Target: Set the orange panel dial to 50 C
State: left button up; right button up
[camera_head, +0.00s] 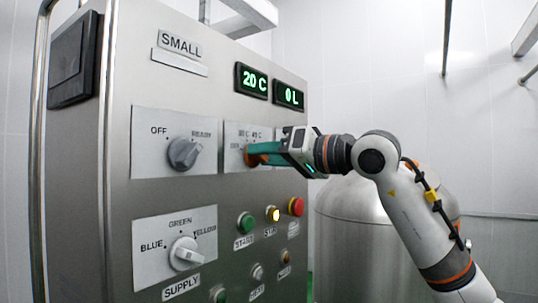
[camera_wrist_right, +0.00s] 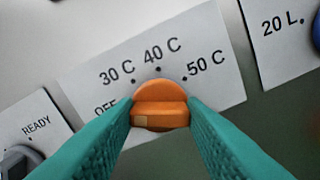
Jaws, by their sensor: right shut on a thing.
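The orange dial (camera_wrist_right: 163,97) sits on a white plate (camera_wrist_right: 225,85) marked OFF, 30 C, 40 C and 50 C in the right wrist view. A pale mark on its grip bar is at the left end, on the OFF side. The OFF dot is hidden, probably behind a finger. My right gripper (camera_wrist_right: 160,112) has its two teal fingers shut on the bar from both sides. In the head view, the dial (camera_head: 250,154) is partly covered by the right gripper (camera_head: 257,153). My left gripper is not in view.
Displays read 20 C (camera_head: 252,81) and 0 L (camera_head: 289,95). A grey dial (camera_head: 184,153) is left of the orange one; a white supply dial (camera_head: 186,253) is lower. A steel tank (camera_head: 345,205) stands right.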

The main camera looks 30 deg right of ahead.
jog(key=m+p, duration=0.1)
jog(key=m, duration=2.5)
jog(key=shift+p, duration=0.4)
jog(key=shift+m, duration=0.4)
jog(key=o, duration=0.8)
jog(key=shift+o, duration=1)
jog(key=shift+w+f, duration=0.1)
jog(key=shift+w, duration=0.1)
jog(key=shift+s, duration=0.1)
jog(key=b+v, duration=0.3)
jog(key=v, duration=0.9)
